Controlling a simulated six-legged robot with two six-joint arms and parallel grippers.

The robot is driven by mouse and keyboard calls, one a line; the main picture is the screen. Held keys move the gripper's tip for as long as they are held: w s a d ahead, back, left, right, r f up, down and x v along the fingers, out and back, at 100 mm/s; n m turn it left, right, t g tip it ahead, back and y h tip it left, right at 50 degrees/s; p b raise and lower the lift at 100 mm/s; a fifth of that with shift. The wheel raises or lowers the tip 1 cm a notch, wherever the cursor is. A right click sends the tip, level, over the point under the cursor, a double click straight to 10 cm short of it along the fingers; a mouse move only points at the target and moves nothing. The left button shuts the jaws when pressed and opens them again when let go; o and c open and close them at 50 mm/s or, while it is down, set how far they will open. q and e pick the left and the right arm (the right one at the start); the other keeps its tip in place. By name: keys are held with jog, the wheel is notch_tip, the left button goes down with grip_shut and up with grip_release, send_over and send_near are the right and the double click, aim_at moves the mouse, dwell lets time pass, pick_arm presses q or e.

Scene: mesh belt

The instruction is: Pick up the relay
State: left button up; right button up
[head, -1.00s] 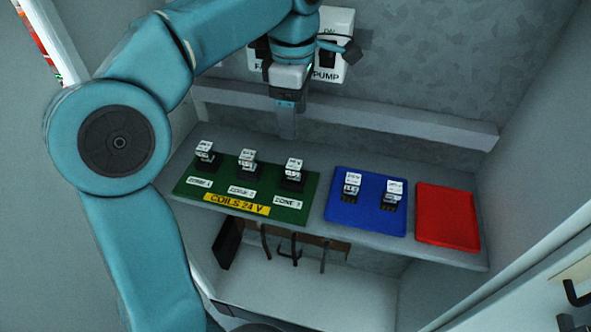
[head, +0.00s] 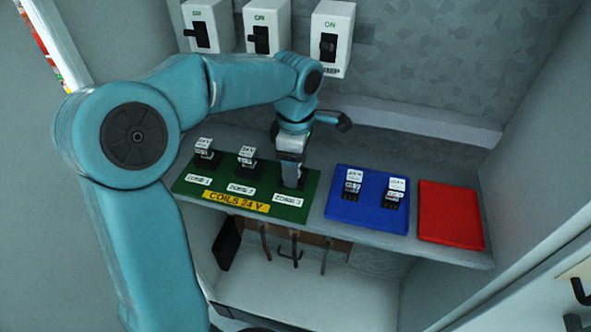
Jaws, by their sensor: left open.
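My left gripper (head: 291,176) points down over the right-hand socket of the green board (head: 222,207), the one labelled ZONE 3. It is open, and it hides the relay at that socket, so I cannot tell whether the fingers touch it. Two other small relays with white tops stand upright on the board, at ZONE 1 (head: 203,146) and ZONE 2 (head: 246,155). Two more relays, a left one (head: 353,181) and a right one (head: 396,189), stand in the blue tray (head: 372,219). My right gripper is not in view.
An empty red tray (head: 450,214) lies at the right end of the grey shelf (head: 330,238). Several white switch boxes (head: 332,35) hang on the wall behind. Hooks (head: 296,250) hang below the shelf. A side wall closes the right.

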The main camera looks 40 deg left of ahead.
pick_arm(q)
jog(key=shift+s+r, duration=0.1)
jog(key=shift+s, duration=0.1)
jog(key=shift+w, duration=0.15)
jog(key=c, duration=1.1)
jog(key=shift+o, duration=0.2)
